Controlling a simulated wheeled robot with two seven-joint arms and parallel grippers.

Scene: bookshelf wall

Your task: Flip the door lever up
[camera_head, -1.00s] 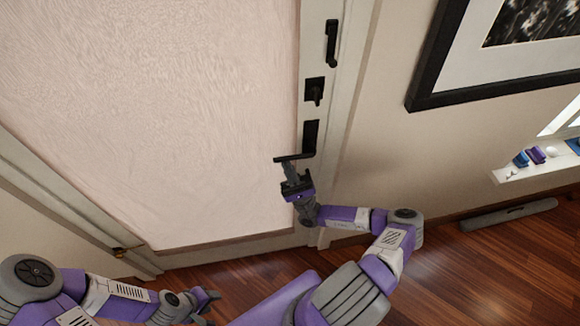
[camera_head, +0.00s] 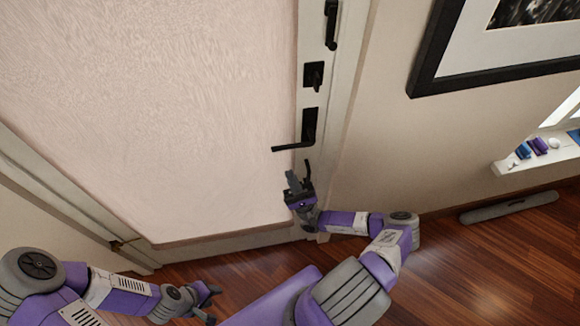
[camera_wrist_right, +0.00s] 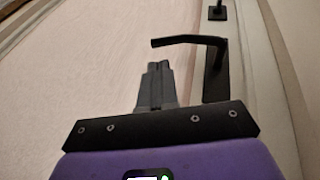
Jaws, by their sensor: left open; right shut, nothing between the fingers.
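The black door lever (camera_head: 292,148) sticks out to the left from its dark plate (camera_head: 310,124) at the door's right edge, close to level. It also shows in the right wrist view (camera_wrist_right: 188,40), pointing left. My right gripper (camera_head: 291,174) is shut and empty. It is just below the lever, apart from it. In the right wrist view its closed fingers (camera_wrist_right: 158,68) point up toward the lever, with a gap visible. My left gripper (camera_head: 212,299) is open and empty, low near the floor, away from the door lever.
The pale door (camera_head: 150,110) fills the left. Above the lever are a small lock knob (camera_head: 314,76) and a black pull handle (camera_head: 331,25). A framed picture (camera_head: 480,60) hangs at right. A sill (camera_head: 520,165) holds small books. A grey bar (camera_head: 509,206) lies along the wall.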

